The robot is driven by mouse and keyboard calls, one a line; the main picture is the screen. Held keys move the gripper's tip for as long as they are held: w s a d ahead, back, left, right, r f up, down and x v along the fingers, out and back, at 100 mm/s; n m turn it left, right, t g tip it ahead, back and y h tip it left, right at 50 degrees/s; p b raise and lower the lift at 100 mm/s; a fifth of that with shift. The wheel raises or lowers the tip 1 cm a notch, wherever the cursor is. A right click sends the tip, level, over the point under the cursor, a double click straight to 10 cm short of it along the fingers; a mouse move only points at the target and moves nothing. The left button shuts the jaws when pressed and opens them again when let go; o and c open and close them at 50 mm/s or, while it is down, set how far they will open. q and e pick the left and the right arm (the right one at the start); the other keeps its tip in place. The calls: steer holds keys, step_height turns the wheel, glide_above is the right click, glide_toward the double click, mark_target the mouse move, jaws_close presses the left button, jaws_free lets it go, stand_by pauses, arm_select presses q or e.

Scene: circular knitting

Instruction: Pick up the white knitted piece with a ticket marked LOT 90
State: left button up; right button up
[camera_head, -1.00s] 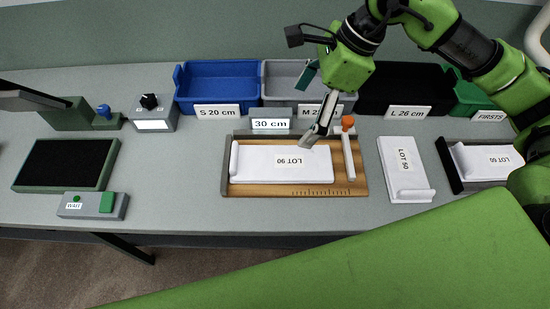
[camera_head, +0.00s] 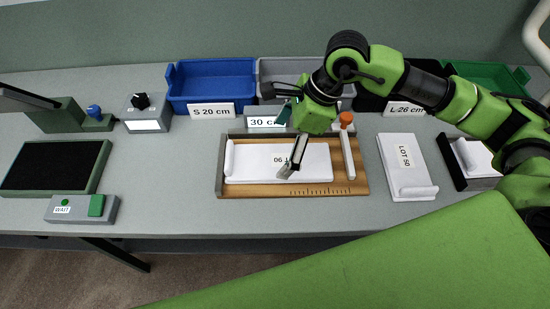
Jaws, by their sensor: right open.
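A white knitted piece (camera_head: 245,165) lies flat on the wooden measuring board (camera_head: 260,190), with a rolled edge at its left end. Its ticket is partly hidden by my right gripper; the visible part ends in 90. My right gripper (camera_head: 286,175) is open, with its fingertips over the front middle of this piece; I cannot tell whether they touch it. A second white piece (camera_head: 402,155) lies on the table right of the board, with a ticket that seems to read LOT 50. My left gripper is out of view.
An orange-topped slider (camera_head: 347,145) stands at the board's right. Blue (camera_head: 212,80), grey, black and green bins line the back. A dark pad (camera_head: 55,167), a WAIT box (camera_head: 75,209) and a knob box (camera_head: 145,115) are at left. Bare table lies between pad and board.

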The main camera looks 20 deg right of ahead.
mark_target(272, 160)
steer(key=shift+a+f+p, duration=0.2)
steer(key=shift+f+p, duration=0.25)
steer(key=shift+f, duration=0.05)
steer(key=p+x, duration=0.1)
steer(key=x, duration=0.2)
steer(key=shift+w+f+p, duration=0.15)
steer(key=shift+f+p, duration=0.2)
steer(key=shift+a+f, duration=0.1)
steer(key=shift+f, duration=0.3)
steer(key=c, duration=1.2)
